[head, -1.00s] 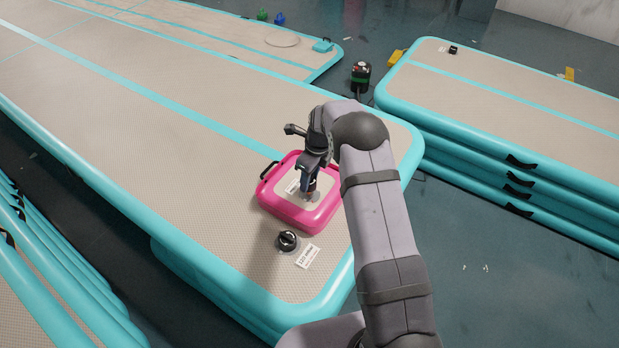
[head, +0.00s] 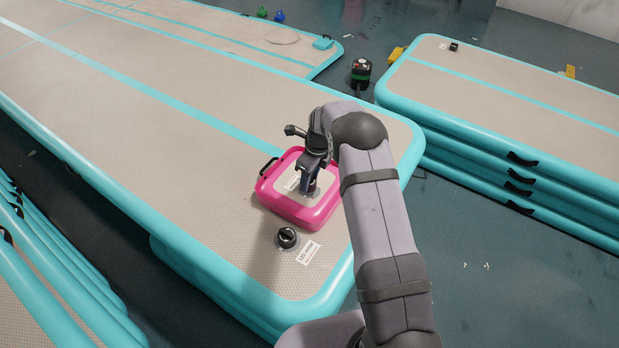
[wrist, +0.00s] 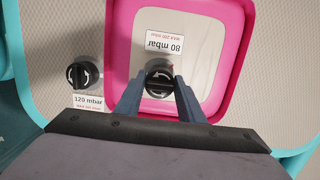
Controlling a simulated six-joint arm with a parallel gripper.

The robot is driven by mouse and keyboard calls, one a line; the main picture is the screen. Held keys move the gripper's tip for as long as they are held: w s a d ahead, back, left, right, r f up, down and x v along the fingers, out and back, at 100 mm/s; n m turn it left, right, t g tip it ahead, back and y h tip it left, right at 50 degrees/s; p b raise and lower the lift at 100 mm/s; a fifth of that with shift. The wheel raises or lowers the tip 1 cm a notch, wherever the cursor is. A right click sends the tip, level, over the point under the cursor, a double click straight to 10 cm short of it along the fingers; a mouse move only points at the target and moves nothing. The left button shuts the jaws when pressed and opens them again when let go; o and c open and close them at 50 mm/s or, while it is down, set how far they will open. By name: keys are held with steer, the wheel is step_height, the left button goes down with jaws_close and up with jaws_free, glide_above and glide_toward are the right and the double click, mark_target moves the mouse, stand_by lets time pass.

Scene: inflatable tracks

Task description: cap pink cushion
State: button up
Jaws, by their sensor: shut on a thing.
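The pink cushion (head: 322,218) lies flat on the large track near its front right end, with a beige top and a pink rim. In the wrist view the cushion's pink rim (wrist: 118,60) surrounds a label (wrist: 166,29) reading 80 mbar. My gripper (wrist: 160,88) points down over the cushion top, and its two fingers are shut on a black cap (wrist: 158,75) with a white arrow. The cap is at the cushion's valve place; whether it is fully seated cannot be told. In the head view my gripper (head: 308,188) partly hides the cap.
The large track (head: 150,130) has its own black cap (head: 287,237) beside the cushion, next to a label (wrist: 88,102) reading 120 mbar. A pump (head: 361,72) stands on the floor behind. A stack of tracks (head: 510,110) is at the right.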

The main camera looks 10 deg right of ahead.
steer(key=shift+f+b, duration=0.55)
steer(key=shift+f, duration=0.4)
steer(key=n+b, duration=0.1)
steer(key=n, duration=0.2)
steer(key=shift+f+n, duration=0.1)
steer(key=shift+n, duration=0.2)
steer(key=shift+n+g+y, duration=0.3)
steer(key=shift+n, duration=0.5)
steer(key=shift+n+b, duration=0.4)
steer(key=shift+n, duration=0.6)
steer(key=n, duration=0.3)
steer(key=shift+g+b, duration=0.3)
steer(key=shift+g, duration=0.1)
